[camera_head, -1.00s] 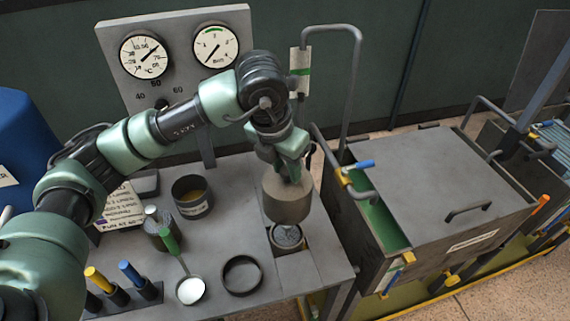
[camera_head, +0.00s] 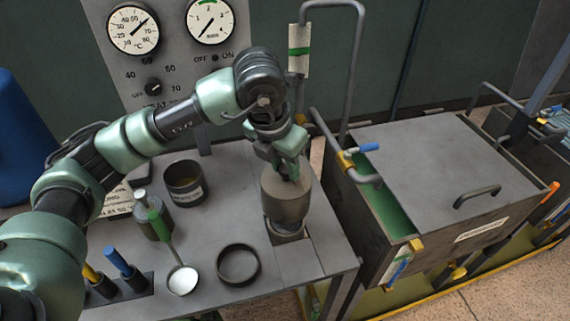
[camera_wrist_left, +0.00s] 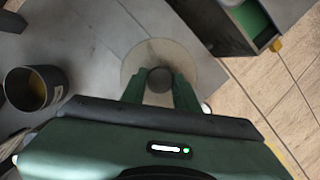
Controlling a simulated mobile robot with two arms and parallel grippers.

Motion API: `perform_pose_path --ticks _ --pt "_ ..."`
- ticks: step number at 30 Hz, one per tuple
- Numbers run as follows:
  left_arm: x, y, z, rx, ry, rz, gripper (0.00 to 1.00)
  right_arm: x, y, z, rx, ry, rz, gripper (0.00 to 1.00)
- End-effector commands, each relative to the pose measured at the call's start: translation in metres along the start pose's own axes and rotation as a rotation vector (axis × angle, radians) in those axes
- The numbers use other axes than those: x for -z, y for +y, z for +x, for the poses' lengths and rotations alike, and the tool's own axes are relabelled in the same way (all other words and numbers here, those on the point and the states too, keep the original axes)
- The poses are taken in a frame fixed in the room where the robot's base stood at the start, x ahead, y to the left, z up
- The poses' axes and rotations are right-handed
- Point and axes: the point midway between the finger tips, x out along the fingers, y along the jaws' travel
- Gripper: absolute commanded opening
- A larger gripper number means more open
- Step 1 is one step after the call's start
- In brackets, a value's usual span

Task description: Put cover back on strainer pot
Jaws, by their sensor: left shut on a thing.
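My left gripper (camera_head: 289,172) is shut on the knob of the cover (camera_head: 286,203), a grey-brown, deep cylindrical piece. In the left wrist view the round top of the cover (camera_wrist_left: 190,64) shows, with its dark knob between my green fingers (camera_wrist_left: 160,85). The cover is upright over the strainer pot (camera_head: 286,234) at the table's right side. Only a little of the pot's rim and its square seat shows below the cover. I cannot tell whether the cover touches the pot. My right gripper is not in view.
A dark ring (camera_head: 238,265) lies left of the pot. A ladle (camera_head: 182,280), a dark pot with yellowish content (camera_head: 185,181) and a grey weight-like cylinder (camera_head: 153,220) stand further left. A large tank (camera_head: 440,190) is to the right, across a gap.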

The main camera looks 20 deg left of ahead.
Motion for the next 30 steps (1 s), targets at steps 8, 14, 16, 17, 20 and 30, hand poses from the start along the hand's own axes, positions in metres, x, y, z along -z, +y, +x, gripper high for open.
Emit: perform_pose_path --ticks 8,14,16,17,20,30 --pt "-0.0006 0.0001 -0.0012 0.000 -0.002 0.000 0.00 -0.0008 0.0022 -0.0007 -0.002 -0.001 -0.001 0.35" --pt "-0.0006 0.0001 -0.0009 0.000 -0.002 0.000 0.00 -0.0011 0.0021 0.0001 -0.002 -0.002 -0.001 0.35" --pt "-0.0005 0.0000 -0.0005 0.000 -0.002 0.000 0.00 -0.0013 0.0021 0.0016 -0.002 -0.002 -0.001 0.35" --pt "-0.0005 -0.0001 -0.0003 0.000 -0.003 0.000 0.00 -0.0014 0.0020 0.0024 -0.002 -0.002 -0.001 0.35" --pt "-0.0003 -0.0002 0.0000 0.000 -0.003 0.000 0.00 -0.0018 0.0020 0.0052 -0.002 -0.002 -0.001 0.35" --pt "-0.0004 -0.0004 -0.0014 0.001 -0.002 0.000 0.00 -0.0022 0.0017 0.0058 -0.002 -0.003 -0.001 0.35"
